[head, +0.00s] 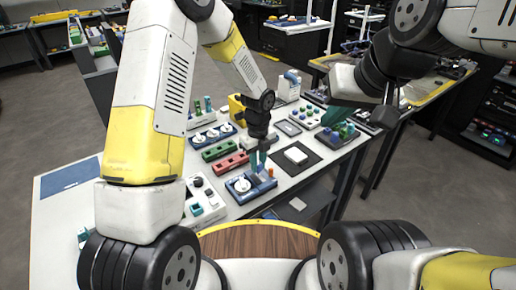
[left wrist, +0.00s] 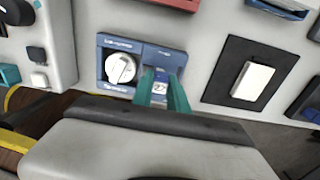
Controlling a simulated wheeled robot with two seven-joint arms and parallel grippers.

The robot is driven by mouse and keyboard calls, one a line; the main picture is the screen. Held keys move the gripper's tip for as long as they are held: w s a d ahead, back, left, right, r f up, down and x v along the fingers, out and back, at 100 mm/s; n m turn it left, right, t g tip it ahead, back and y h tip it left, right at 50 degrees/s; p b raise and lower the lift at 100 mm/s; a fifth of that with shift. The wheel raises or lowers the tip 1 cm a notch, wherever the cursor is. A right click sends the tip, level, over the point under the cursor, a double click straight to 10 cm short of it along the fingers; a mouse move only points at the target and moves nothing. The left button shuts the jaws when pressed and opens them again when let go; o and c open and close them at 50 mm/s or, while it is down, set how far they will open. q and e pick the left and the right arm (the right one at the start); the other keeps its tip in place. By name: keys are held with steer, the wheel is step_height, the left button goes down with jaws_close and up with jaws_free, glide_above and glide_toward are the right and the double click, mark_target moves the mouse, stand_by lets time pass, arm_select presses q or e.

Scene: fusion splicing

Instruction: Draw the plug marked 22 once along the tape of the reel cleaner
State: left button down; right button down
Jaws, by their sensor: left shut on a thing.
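The reel cleaner (head: 240,188) is a blue box with a round white reel on its left half, near the table's front edge. It also shows in the left wrist view (left wrist: 120,88), with a darker section right of the reel. My left gripper (head: 258,165) points down over that right section. Its teal fingers (left wrist: 164,90) are shut on the plug marked 22 (left wrist: 160,88), whose white label shows between them. Whether the plug touches the tape is hidden by the fingers.
A dark mat with a white block (head: 296,155) lies right of the cleaner. Red (head: 232,163) and green (head: 220,149) holders and another blue unit with white knobs (head: 212,136) stand behind. A pale device with dark knobs (head: 204,204) is close on the left.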

arm_select(q)
steer(key=shift+s+d, duration=0.45)
steer(key=shift+s, duration=0.2)
steer(key=shift+s+d, duration=0.45)
steer(key=shift+s, duration=0.2)
stand_by(1.0)
steer(key=shift+r, duration=0.1)
steer(key=shift+r, duration=2.2)
